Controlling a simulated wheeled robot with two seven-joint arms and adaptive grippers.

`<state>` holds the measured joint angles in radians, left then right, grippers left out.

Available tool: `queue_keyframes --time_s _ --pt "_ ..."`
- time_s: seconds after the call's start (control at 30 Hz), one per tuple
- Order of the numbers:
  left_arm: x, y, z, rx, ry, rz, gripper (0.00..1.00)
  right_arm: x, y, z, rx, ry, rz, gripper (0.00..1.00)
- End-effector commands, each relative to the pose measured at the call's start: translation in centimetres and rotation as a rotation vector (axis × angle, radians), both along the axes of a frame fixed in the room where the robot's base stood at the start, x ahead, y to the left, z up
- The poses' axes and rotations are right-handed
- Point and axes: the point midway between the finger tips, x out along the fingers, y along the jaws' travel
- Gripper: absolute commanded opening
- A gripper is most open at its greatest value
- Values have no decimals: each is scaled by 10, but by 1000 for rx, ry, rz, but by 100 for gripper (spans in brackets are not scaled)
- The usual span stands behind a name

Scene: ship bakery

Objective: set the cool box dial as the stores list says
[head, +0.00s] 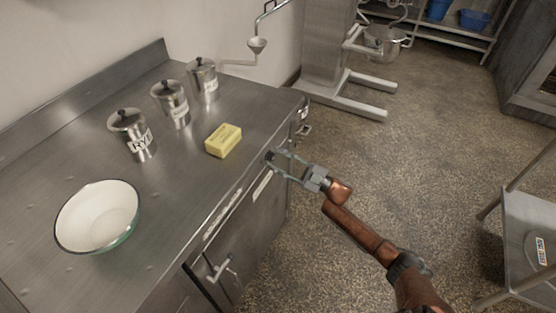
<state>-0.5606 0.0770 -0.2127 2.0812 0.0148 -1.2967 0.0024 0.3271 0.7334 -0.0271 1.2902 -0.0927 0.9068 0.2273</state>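My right gripper (275,156) reaches in from the lower right to the front edge of the steel counter (150,85). Its two finger bars stand apart along their length, but the tips are small and dark against the edge. I cannot tell whether they are shut or hold anything. The cool box dial cannot be made out; the gripper may cover part of the counter front there. A pale label strip (262,186) is on the counter front just below the gripper. No stores list can be read. My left gripper is not in view.
A yellow block (223,140) lies on the counter near the gripper. Several lidded steel canisters, one marked RYE (133,136), and a white bowl (97,219) stand behind and left. A door handle (222,268) juts from the front. A metal cart (530,225) stands right; open floor lies between.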

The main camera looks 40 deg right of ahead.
Motion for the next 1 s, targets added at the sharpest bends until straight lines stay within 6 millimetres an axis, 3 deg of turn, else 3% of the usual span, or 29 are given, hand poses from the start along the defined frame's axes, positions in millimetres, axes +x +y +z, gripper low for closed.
queue_keyframes --time_s 0.47,1.0 --pt "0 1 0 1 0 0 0 -7 -5 -5 1 1 2 41" --pt "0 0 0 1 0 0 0 -79 -57 -46 0 2 -1 41"
